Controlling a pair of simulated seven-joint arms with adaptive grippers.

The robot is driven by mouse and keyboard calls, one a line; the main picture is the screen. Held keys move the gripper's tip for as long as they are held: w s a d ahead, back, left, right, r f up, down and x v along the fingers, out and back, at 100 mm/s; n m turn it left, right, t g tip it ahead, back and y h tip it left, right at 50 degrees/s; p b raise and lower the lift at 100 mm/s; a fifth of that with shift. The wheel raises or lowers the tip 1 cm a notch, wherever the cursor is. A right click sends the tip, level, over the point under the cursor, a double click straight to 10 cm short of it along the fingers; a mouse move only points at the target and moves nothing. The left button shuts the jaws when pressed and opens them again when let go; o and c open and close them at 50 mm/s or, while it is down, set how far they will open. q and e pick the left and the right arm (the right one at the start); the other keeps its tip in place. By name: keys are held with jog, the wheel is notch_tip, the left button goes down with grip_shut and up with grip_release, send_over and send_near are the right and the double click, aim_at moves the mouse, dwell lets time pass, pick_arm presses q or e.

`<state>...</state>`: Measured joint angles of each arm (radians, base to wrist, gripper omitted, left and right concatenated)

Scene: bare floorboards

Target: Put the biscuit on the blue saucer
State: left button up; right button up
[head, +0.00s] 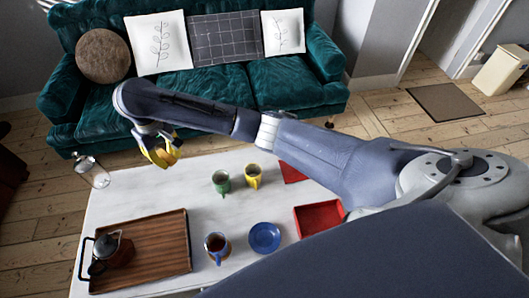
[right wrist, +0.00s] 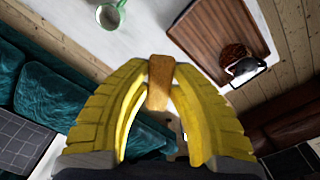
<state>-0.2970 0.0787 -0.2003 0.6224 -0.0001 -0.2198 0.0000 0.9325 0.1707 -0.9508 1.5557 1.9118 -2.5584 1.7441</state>
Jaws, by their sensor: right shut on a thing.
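My right gripper (head: 163,157) has yellow fingers and is above the far left part of the white table in the head view. In the right wrist view its fingertips (right wrist: 160,78) are shut on the biscuit (right wrist: 159,88), a brown oblong piece held between them. I cannot make out the biscuit clearly in the head view. The blue saucer (head: 264,237) lies on the near middle of the table and looks empty. It is to the right of and nearer than my right gripper. My left gripper is not in view.
A blue mug (head: 211,249) stands just left of the saucer, a red tray (head: 318,218) to its right. Green (head: 221,182) and yellow (head: 253,177) mugs stand behind. A wooden tray (head: 163,245) holds a teapot (head: 119,252). A glass jar (head: 92,172) is at the far left.

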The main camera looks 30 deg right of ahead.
jog(key=d+f+m, duration=0.1)
jog(key=d+f, duration=0.2)
jog(key=f, duration=0.4)
jog(key=m, duration=0.2)
send_near(265, 239)
notch_tip(265, 239, down, 6)
jog(key=shift+d+f, duration=0.1)
jog(key=shift+f, duration=0.8)
jog(key=o, duration=0.8)
